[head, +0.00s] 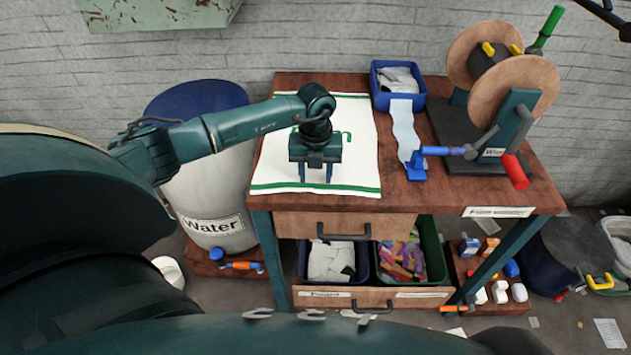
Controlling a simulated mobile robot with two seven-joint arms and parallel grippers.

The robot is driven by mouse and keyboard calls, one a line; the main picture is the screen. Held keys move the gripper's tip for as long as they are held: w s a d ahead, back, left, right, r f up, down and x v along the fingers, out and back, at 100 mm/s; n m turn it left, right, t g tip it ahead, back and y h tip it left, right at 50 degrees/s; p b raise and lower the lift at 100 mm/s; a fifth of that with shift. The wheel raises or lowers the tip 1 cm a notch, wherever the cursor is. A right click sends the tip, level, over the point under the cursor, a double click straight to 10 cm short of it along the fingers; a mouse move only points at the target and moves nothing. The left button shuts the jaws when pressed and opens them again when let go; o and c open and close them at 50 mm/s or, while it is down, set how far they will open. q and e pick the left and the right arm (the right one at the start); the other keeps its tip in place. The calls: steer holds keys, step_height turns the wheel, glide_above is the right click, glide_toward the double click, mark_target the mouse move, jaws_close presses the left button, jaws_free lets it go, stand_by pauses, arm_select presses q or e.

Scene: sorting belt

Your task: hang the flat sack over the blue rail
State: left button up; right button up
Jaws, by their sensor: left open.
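The flat sack (357,150), white with green stripes near its ends and some green lettering, lies spread on the left part of the wooden table. My left gripper (316,174) is over the sack with its two fingers pointing down, apart and with nothing seen between them. I cannot tell whether the fingertips touch the cloth. The gripper and wrist hide part of the sack and its lettering. I cannot make out a blue rail in this view. My right gripper is not in view.
A blue bin (422,101) with a pale strip hanging from it stands behind the sack's right side. A reel machine (504,85) stands at the table's right (450,197). A water barrel (208,190) is left of the table. Open drawers with bins (437,240) are below.

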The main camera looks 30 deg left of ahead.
arm_select(q)
steer(key=c, duration=0.4)
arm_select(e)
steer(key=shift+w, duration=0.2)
arm_select(q)
steer(key=shift+f, duration=0.1)
jaws_close()
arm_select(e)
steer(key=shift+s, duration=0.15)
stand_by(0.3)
arm_select(q)
step_height(320, 180, up, 3)
steer(key=p, duration=0.2)
steer(key=shift+r+p, duration=0.2)
steer(key=shift+p, duration=0.2)
step_height(320, 180, up, 11)
steer(key=p, duration=0.3)
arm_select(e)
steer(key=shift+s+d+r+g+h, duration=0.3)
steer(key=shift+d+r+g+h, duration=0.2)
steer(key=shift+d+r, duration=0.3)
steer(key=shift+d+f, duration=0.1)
